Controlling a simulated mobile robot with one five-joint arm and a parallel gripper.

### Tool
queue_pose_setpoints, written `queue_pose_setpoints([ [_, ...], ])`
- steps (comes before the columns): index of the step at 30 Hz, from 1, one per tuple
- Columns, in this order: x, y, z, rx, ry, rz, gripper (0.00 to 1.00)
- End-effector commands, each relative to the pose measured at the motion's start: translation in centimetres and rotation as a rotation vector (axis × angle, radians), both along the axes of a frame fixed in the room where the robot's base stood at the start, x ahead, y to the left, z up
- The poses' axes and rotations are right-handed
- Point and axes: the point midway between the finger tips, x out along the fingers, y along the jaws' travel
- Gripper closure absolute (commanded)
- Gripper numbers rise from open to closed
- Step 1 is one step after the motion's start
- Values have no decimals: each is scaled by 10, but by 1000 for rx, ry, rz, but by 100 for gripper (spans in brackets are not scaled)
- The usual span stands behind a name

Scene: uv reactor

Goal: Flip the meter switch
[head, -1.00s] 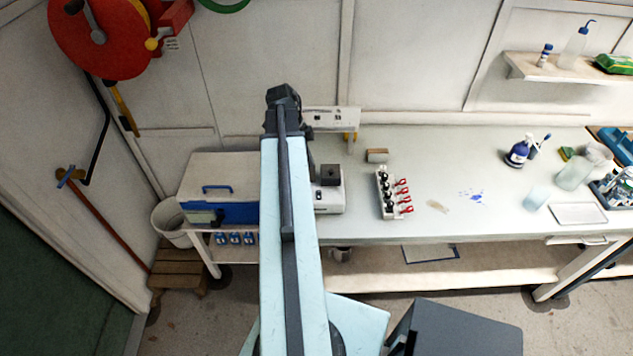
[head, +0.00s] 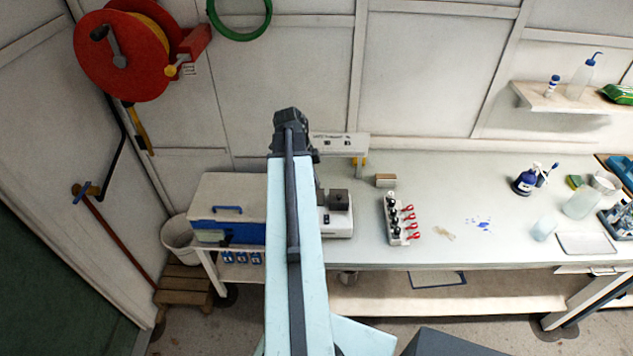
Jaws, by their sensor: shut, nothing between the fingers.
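My arm reaches forward over the bench, and my gripper (head: 291,122) is its dark end, in front of the back wall. It is shut and empty; its fingertips are hard to make out from behind. Just right of the arm stands a white device with a dark block on top (head: 338,220), partly hidden by the arm. Behind it is a raised white panel (head: 342,143) with small dark switch-like marks, partly covered by the gripper. I cannot tell which of these is the meter, and no switch position can be read.
A blue-and-white box (head: 230,190) stands left of the arm. A rack with red and black handles (head: 392,218) is on the bench (head: 440,180) to the right. Bottles (head: 524,182) and trays are farther right. A red hose reel (head: 120,60) hangs at upper left.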

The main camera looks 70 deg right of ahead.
Motion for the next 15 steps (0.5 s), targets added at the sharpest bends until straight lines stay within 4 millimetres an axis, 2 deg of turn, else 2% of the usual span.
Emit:
queue_pose_setpoints([
  [1,3,1,20,0,0,1,100],
  [6,11,4,47,0,0,0,100],
  [9,13,5,52,0,0,0,100],
  [15,13,5,49,0,0,-1,100],
])
